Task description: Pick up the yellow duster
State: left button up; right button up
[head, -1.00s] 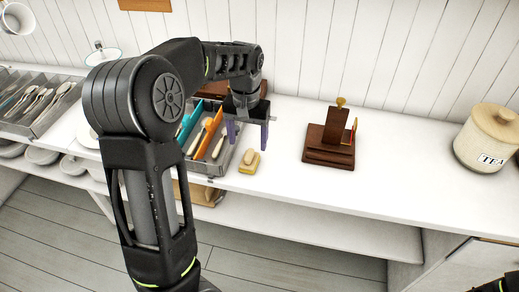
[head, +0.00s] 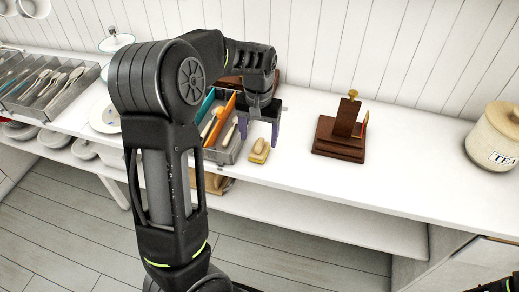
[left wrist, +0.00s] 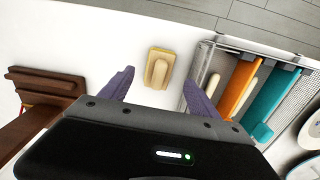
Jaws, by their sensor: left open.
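The yellow duster (head: 259,150) lies on the white counter between the cutlery tray and a dark wooden stand. It has a pale wooden handle on top and a yellow base. It also shows in the left wrist view (left wrist: 158,68), beyond and between my fingertips. My left gripper (head: 259,138) is open and empty, its purple fingers (left wrist: 155,85) pointing down just above and behind the duster. The fingers do not appear to touch it. A dark part of my right arm shows at the bottom right corner of the head view, but its gripper cannot be made out.
A mesh tray (head: 228,155) with utensils stands close left of the duster. The dark wooden stand (head: 338,150) is to its right. A TEA canister (head: 492,140) stands far right. The counter (head: 420,165) between stand and canister is clear.

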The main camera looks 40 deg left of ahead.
aim_at(259, 142)
pick_arm(q)
notch_tip(259, 142, down, 5)
jog(key=shift+w+r+p, duration=0.1)
jog(key=shift+p, duration=0.2)
dwell(0.4)
jog(key=c, duration=1.5)
